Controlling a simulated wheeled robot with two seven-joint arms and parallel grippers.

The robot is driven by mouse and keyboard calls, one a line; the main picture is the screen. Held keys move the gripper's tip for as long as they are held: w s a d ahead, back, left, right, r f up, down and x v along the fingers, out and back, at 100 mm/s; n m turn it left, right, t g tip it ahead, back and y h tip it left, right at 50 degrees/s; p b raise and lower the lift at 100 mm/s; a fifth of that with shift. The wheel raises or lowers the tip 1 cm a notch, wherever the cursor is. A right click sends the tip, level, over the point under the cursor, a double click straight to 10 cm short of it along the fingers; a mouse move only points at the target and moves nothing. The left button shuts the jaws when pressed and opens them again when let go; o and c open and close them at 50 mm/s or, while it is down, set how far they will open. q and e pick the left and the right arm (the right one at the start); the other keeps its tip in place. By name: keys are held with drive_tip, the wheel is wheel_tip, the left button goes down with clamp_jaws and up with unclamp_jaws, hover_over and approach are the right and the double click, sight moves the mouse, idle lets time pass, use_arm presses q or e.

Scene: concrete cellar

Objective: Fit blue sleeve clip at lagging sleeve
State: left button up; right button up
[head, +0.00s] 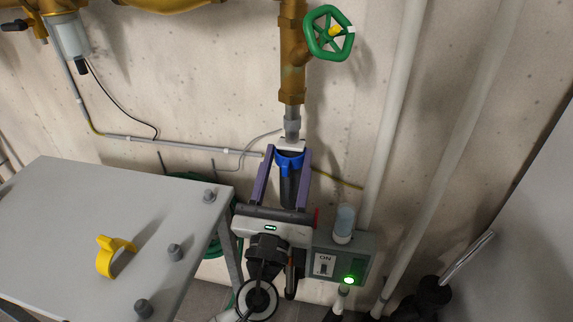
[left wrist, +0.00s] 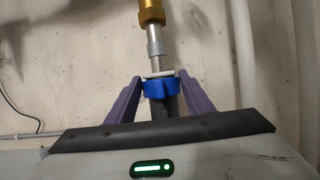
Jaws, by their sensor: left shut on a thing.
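The blue sleeve clip (head: 289,160) is between the purple fingers of my left gripper (head: 287,150), which is shut on it. In the left wrist view the clip (left wrist: 160,88) sits between the fingertips, in front of or around the top of the dark lagging sleeve (left wrist: 163,112). I cannot tell whether it is seated. The lagging sleeve (head: 290,188) is an upright dark cylinder below the clip, between the fingers; its lower end is hidden by the gripper body. A pale collar (head: 291,144) and grey pipe (head: 292,125) are just above. My right gripper is not in view.
A grey table (head: 60,220) at left carries a yellow clip (head: 107,262) and several grey knobs (head: 174,252). A switch box (head: 343,262) with a green light stands right of the gripper. A green valve wheel (head: 329,33) is above; pale pipes (head: 397,110) run at right.

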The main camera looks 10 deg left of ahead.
use_arm(q)
drive_tip(key=shift+w, duration=0.65)
drive_tip(key=o, duration=1.2)
drive_tip(key=shift+o, duration=0.2)
drive_tip(key=b+v, duration=0.1)
drive_tip(key=v, duration=0.9)
drive_tip(key=shift+b, duration=0.3)
drive_tip(key=shift+s, duration=0.15)
